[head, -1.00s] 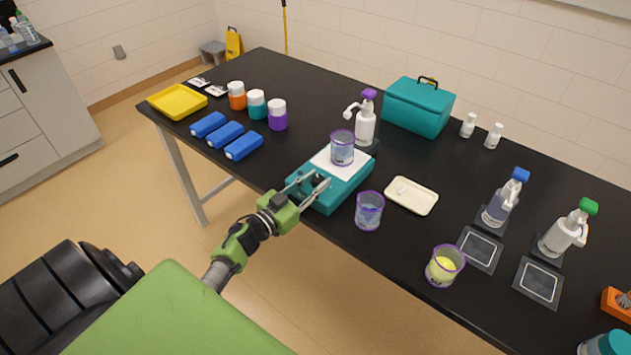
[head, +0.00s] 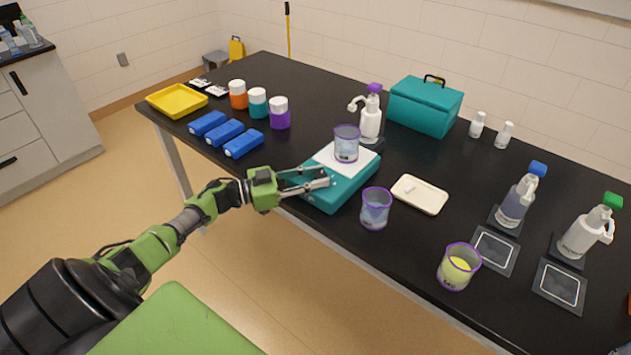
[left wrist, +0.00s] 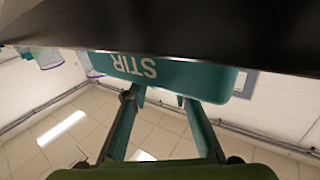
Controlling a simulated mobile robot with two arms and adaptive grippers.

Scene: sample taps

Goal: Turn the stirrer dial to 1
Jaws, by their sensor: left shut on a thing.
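The stirrer (head: 352,192) is a teal box with a white top plate, near the table's front edge. A purple-rimmed beaker (head: 346,147) with bluish contents stands on the plate. My left gripper (head: 322,178) reaches in from the left at the stirrer's front side. Its fingers are shut on the dial, which they hide; I cannot read its setting. In the left wrist view, the stirrer's teal face (left wrist: 185,75) shows "STIR" upside down, with the gripper's fingers (left wrist: 160,98) against it. My right gripper is not in view.
A purple-rimmed beaker (head: 375,209) stands close right of the stirrer, and a cream tray (head: 432,206) lies beyond it. A beaker with yellow contents (head: 458,268) is farther right. A purple-topped pump bottle (head: 369,122) stands behind. Blue blocks (head: 243,144) lie left.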

